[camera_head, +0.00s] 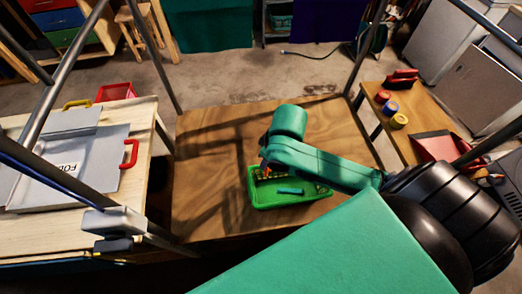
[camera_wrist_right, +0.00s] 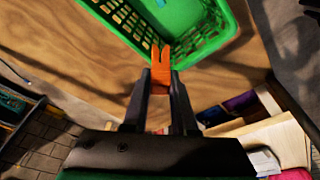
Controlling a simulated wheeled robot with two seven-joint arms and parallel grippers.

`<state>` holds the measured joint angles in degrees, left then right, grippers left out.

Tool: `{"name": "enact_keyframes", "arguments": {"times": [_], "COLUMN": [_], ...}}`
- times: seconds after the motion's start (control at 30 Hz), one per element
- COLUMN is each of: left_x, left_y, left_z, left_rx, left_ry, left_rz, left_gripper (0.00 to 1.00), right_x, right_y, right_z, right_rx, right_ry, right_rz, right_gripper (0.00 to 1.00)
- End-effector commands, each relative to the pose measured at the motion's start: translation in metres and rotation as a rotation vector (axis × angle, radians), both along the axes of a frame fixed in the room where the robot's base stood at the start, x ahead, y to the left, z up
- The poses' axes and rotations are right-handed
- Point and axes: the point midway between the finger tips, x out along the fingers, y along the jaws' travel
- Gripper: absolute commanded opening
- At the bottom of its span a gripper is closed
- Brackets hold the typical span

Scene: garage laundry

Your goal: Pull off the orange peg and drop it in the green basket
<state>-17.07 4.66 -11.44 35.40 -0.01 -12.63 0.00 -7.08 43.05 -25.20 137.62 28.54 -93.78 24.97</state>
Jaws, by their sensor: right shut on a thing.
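The orange peg (camera_wrist_right: 160,68) is held between the two dark fingers of my right gripper (camera_wrist_right: 162,84) in the right wrist view, with its two prongs pointing away from the gripper. A bit of orange shows at the end of my right arm in the head view. The green basket (camera_head: 292,202) stands on the wooden table, with a teal piece (camera_head: 289,190) lying inside. In the right wrist view the peg's prongs overlap the edge of the basket (camera_wrist_right: 212,42); its height above it is unclear. My green arm hides part of the basket. My left gripper is not in view.
Grey metal bars run around the wooden table (camera_head: 215,130). A pale bench (camera_head: 30,240) with a grey folding board (camera_head: 75,165) stands at the left. A small wooden table at the right carries coloured rolls (camera_head: 399,121) and a red dustpan (camera_head: 440,146).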

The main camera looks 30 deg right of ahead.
Motion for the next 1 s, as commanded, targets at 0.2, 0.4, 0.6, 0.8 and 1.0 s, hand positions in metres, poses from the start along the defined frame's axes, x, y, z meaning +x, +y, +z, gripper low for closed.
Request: {"name": "enact_keyframes", "arguments": {"times": [0.2, 0.4, 0.6, 0.8, 1.0], "left_x": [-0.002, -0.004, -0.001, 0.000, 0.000], "left_y": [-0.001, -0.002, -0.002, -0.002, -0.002], "left_z": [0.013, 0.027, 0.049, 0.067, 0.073], "left_rx": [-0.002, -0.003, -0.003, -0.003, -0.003], "left_ry": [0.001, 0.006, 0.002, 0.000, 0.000], "left_rz": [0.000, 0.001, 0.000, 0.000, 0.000], "left_gripper": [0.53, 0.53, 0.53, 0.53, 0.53], "right_x": [-0.010, -0.022, -0.036, -0.044, -0.049], "right_y": [-0.015, -0.033, -0.057, -0.078, -0.088], "right_z": [-0.002, 0.001, 0.015, 0.037, 0.047], "right_rx": [0.003, 0.011, 0.023, 0.034, 0.046], "right_ry": [0.011, 0.016, 0.024, 0.031, 0.037], "right_rz": [0.252, 0.572, 1.016, 1.426, 1.631], "right_gripper": [0.00, 0.00, 0.00, 0.00, 0.00]}}
